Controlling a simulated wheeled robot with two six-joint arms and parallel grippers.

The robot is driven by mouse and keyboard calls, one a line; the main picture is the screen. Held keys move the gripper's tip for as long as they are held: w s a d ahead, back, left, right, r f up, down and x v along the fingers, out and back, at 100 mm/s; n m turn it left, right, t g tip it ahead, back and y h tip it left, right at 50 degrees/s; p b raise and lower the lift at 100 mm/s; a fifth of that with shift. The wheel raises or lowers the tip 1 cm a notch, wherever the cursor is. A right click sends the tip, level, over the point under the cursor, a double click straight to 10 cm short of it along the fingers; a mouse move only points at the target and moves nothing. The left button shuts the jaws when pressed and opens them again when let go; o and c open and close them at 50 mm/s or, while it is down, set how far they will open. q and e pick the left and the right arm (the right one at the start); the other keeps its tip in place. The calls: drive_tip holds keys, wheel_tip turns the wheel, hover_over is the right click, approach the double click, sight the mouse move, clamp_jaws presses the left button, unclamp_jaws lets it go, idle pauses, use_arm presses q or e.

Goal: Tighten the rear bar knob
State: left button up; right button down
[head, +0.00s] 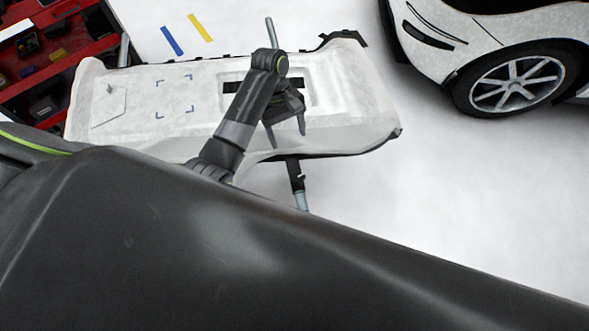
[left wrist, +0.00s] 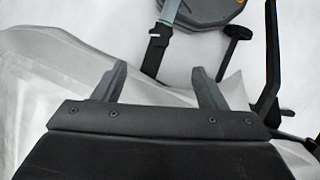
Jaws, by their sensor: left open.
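A white panel (head: 345,85) lies across a stand in the head view. A bar (head: 301,200) with a black bracket (head: 296,172) sticks out below the panel's near edge. My left gripper (head: 288,138) is open over the panel, fingers pointing toward that near edge. In the left wrist view, my left gripper (left wrist: 158,70) has nothing between its fingers. A black knob-like piece with a stem (left wrist: 237,33) stands beyond the right finger, apart from it. The black bracket (left wrist: 156,48) on the grey bar shows ahead, between the finger directions. I cannot tell for sure which piece is the rear bar knob. My right gripper is out of view.
A white car (head: 480,50) stands at the upper right. A red tool cabinet (head: 60,60) stands at the upper left. Blue (head: 172,41) and yellow (head: 200,28) strips lie behind the panel. The floor right of the panel is clear. My own dark body hides the foreground.

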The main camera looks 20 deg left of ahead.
use_arm(q)
wheel_tip(320, 180, down, 4)
approach(297, 176)
wheel_tip(297, 176, down, 2)
drive_tip(key=x, duration=0.5)
drive_tip(key=shift+s+d+f, duration=0.15)
drive_tip(key=shift+s+d, duration=0.15)
drive_tip(key=shift+s, duration=0.1)
drive_tip(key=shift+s+d+f, duration=0.1)
drive_tip(key=shift+f, duration=0.3)
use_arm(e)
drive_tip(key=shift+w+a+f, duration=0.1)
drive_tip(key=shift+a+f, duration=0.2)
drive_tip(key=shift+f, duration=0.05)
use_arm(q)
drive_tip(key=c, duration=1)
